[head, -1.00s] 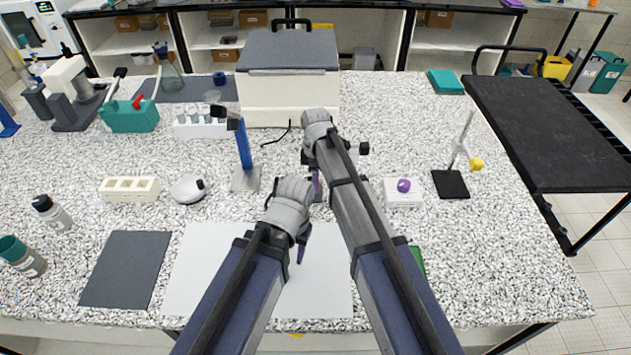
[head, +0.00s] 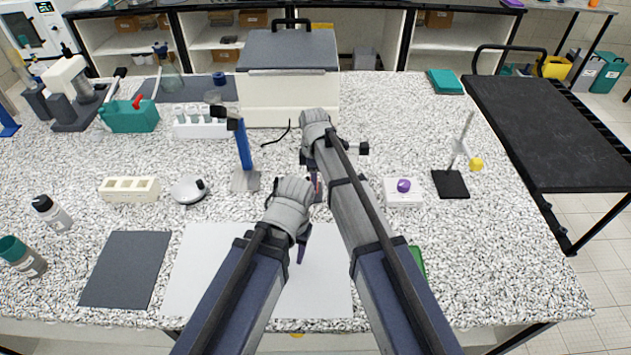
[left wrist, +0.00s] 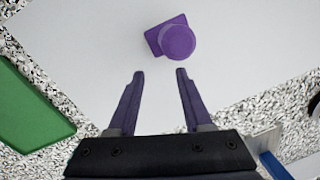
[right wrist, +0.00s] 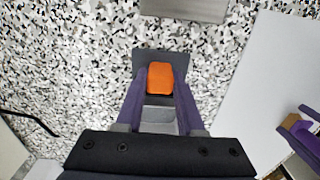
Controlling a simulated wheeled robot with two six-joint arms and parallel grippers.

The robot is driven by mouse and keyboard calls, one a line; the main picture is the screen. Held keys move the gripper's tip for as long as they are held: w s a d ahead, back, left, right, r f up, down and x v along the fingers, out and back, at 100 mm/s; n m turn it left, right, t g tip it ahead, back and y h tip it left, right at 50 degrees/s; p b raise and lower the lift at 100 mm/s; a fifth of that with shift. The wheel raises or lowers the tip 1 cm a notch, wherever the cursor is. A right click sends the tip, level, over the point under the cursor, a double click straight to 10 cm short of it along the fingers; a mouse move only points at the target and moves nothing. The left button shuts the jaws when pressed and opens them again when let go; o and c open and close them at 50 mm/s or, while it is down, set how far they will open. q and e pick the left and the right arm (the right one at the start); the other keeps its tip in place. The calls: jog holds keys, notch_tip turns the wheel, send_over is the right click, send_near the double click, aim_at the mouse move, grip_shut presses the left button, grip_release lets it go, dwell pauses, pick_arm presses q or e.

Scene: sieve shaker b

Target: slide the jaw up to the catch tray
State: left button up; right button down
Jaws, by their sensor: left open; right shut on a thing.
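In the right wrist view an orange block (right wrist: 159,79) sits between the purple fingers of my right gripper (right wrist: 160,90), which is shut on it. A dark grey plate (right wrist: 176,58) lies below the block, and a pale grey piece (right wrist: 158,118) shows between the fingers. I cannot tell which part is the catch tray. In the head view my right gripper (head: 316,186) is mostly hidden by its arm. My left gripper (left wrist: 158,85) is open and empty over a white sheet (left wrist: 85,35). A purple round knob on a square base (left wrist: 177,41) lies beyond its fingertips.
A blue post stand (head: 243,148) stands left of my right gripper. A large lidded box (head: 289,85) stands behind it. A white box with a purple top (head: 403,197) is to the right.

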jog(key=shift+a, duration=1.25)
jog(key=c, duration=0.5)
grip_release()
pick_arm(q)
jog(key=shift+r, duration=0.1)
pick_arm(e)
jog(key=shift+r, duration=0.1)
pick_arm(q)
notch_tip(320, 180, up, 8)
jog(key=p, duration=0.8)
pick_arm(e)
notch_tip(320, 180, up, 8)
jog(key=shift+f, duration=0.15)
pick_arm(q)
jog(key=shift+f, duration=0.2)
pick_arm(e)
jog(key=shift+f, duration=0.1)
